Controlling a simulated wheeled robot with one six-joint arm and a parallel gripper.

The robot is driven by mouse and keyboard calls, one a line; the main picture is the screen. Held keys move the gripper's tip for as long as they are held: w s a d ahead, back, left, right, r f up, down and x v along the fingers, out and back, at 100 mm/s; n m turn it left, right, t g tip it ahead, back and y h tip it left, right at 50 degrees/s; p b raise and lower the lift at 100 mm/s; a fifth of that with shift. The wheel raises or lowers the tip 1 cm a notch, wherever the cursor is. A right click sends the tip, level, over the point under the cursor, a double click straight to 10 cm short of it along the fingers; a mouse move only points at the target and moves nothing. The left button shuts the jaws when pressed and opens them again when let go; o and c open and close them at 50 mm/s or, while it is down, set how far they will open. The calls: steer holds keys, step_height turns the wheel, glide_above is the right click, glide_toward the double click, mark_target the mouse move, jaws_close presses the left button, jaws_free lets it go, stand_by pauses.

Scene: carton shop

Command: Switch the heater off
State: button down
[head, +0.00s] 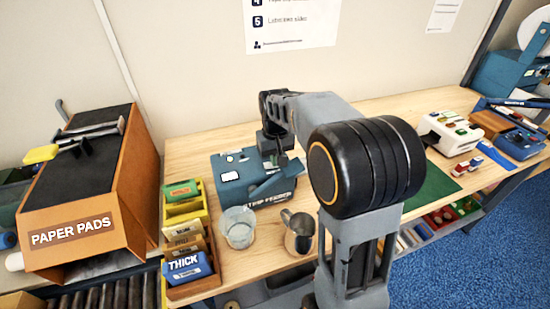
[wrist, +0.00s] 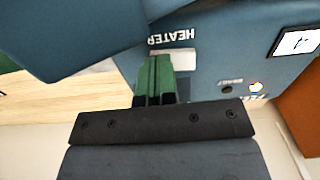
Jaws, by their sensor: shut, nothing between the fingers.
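The blue machine (head: 230,170), its front lettering partly hidden, stands on the wooden bench. In the wrist view its panel (wrist: 215,65) carries the label HEATER, upside down, beside a pale switch-like part (wrist: 183,60). My gripper (head: 270,158) is over the machine's top in the head view. In the wrist view my gripper's green fingers (wrist: 155,65) are shut and empty, close beside the pale part and partly covering it. I cannot tell whether they touch it, nor which way the switch is set.
A clear cup (head: 239,228) and a metal jug (head: 299,233) stand in front of the machine. A carton rack (head: 184,240) is left of them, beside the paper pads box (head: 90,200). A white device (head: 450,133) stands right, past a green mat (head: 432,188).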

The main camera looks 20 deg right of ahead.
mark_target(270, 165)
steer(key=shift+a+f, duration=0.15)
steer(key=shift+a+r+p, duration=0.25)
steer(key=shift+a+p, duration=0.05)
steer(key=shift+a, duration=0.35)
steer(key=shift+r, duration=0.15)
step_height(270, 165, up, 5)
steer(key=p, duration=0.4)
step_height(270, 165, up, 9)
steer(key=b, duration=0.1)
stand_by(0.4)
